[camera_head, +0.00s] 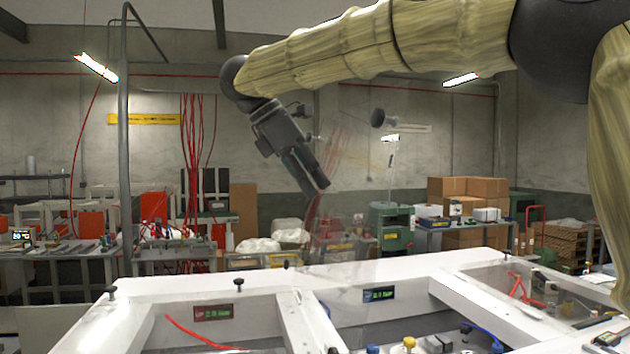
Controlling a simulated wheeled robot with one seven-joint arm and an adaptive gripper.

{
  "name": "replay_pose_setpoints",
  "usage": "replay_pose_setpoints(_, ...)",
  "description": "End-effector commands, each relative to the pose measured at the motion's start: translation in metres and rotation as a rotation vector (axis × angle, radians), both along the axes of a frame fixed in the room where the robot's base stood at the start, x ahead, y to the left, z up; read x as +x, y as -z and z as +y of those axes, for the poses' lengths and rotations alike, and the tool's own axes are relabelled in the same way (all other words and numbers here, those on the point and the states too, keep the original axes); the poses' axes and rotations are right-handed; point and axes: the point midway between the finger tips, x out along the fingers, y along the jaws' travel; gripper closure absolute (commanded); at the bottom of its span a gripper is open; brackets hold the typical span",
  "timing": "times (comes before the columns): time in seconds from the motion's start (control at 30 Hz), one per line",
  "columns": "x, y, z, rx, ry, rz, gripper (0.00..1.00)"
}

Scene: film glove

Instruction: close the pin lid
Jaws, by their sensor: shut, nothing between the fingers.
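My gripper (320,186) hangs from the arm at the upper middle of the view, fingers pointing down and to the right. It is shut and empty, above and behind the white framed bench, apart from it. A faint see-through sheet (343,238) seems to stand upright behind the white frame, just below and right of my gripper; it may be a raised clear lid, but its edges are too faint to tell. Small black knobbed pins stand on the frame, one at the left corner (112,291) and another on the back rail (238,284). I cannot tell which part is the pin lid.
The white frame (190,289) spans the foreground, with recessed bays and two small displays. A blue-capped bottle (373,349) and a yellow-capped bottle (409,344) stand in the middle bay. Cardboard boxes (467,188) are far behind. A grey pole (123,140) rises at left.

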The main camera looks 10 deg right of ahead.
Motion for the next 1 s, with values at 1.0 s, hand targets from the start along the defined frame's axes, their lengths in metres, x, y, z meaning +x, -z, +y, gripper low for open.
replay_pose_setpoints(1.0, 0.009, 0.071, -0.084, -0.001, 0.002, 0.005, 1.0)
